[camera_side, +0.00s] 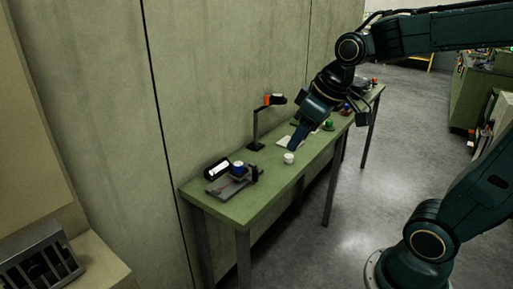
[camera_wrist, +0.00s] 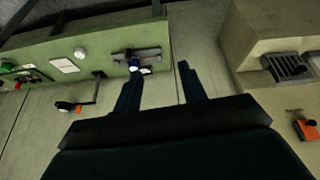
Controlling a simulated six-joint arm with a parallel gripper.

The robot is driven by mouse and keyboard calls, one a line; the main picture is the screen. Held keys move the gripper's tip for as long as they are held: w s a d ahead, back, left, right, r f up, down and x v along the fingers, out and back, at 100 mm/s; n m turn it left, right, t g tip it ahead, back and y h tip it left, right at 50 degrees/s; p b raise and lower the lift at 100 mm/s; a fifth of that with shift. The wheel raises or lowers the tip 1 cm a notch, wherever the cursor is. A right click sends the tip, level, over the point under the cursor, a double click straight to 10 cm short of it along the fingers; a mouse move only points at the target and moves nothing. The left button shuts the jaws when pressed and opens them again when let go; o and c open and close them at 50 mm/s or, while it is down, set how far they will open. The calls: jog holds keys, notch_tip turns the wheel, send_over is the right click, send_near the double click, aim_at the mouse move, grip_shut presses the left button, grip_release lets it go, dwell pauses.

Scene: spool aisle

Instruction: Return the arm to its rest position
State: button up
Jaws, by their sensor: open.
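My gripper (camera_side: 296,141) hangs over the green table (camera_side: 240,208), in front of the wall and above a small white spool (camera_side: 289,158) in the side view. In the wrist view my gripper (camera_wrist: 158,82) shows its two dark fingers spread apart with nothing between them. The white spool also shows in the wrist view (camera_wrist: 80,52), left of the fingers. A blue and white spool (camera_side: 238,168) sits on a grey fixture (camera_side: 222,187) at the table's near end. The spool also shows in the wrist view (camera_wrist: 134,66), near the left fingertip.
A dark stand lamp with an orange part (camera_side: 268,101) rises at the table's back edge. A black device with a bright display (camera_side: 217,169) stands by the fixture. Green (camera_side: 328,125) and other small items sit farther along. The grey floor (camera_side: 375,170) right of the table is open.

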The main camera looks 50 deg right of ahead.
jog(key=s+a+m, duration=0.1)
jog(key=s+a, duration=0.2)
jog(key=s, duration=0.8)
jog(key=shift+f+t, duration=0.25)
jog(key=shift+t, duration=0.05)
